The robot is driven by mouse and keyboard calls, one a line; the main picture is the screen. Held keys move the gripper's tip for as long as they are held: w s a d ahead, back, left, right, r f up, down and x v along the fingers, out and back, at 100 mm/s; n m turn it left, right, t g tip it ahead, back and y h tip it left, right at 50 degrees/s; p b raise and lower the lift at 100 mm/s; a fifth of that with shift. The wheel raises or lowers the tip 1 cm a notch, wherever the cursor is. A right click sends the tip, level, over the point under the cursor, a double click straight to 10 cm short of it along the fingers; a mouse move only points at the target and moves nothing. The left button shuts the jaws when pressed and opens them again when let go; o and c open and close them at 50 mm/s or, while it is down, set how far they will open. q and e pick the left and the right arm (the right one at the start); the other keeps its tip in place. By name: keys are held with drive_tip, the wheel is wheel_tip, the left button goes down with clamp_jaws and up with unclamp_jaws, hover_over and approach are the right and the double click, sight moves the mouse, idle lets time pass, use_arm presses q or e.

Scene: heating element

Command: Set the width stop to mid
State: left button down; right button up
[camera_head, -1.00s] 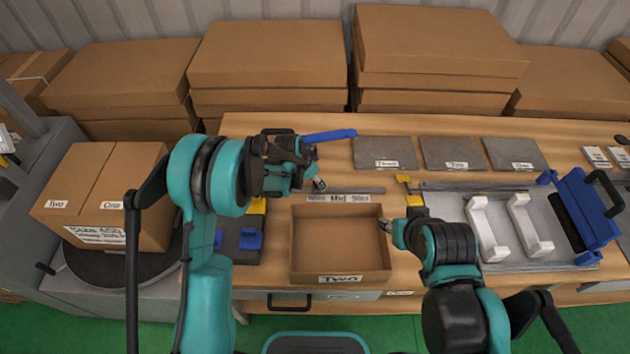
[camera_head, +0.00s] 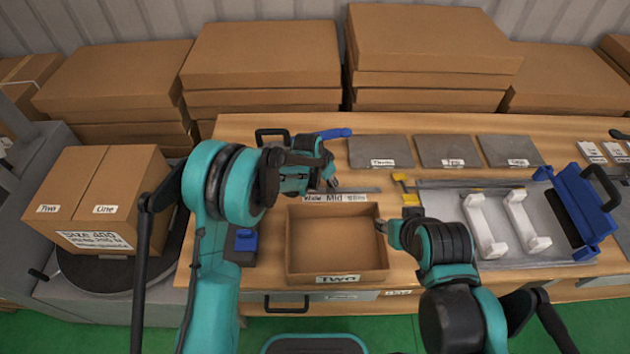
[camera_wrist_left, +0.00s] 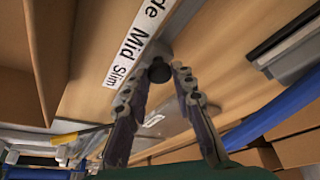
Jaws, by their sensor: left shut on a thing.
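The width stop's grey rail (camera_head: 366,190) lies on the bench behind an open box, with a label strip (camera_head: 340,198) reading Wide, Mid, Slim along its front. In the left wrist view, the stop's dark round knob (camera_wrist_left: 160,71) is between my fingertips, roughly beside the word Mid on the strip (camera_wrist_left: 137,45). My left gripper (camera_head: 333,184) is shut on this knob; its fingers also show in the left wrist view (camera_wrist_left: 160,84). In the head view the gripper partly hides the rail's left part. My right gripper (camera_head: 382,226) is at the open box's right wall, its jaws too small to read.
The open cardboard box (camera_head: 337,262) labelled Two stands in front of the rail. Grey plates (camera_head: 380,151) lie behind it. A tray fixture with white bars (camera_head: 486,225) and a blue part (camera_head: 583,205) is at right. A closed box (camera_head: 98,195) stands on the left turntable.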

use_arm(q)
drive_tip(key=shift+d, duration=0.7)
drive_tip(key=c, duration=1.3)
unclamp_jaws()
drive_tip(key=shift+o, duration=0.2)
drive_tip(key=v, duration=1.2)
drive_tip(key=shift+a, duration=0.1)
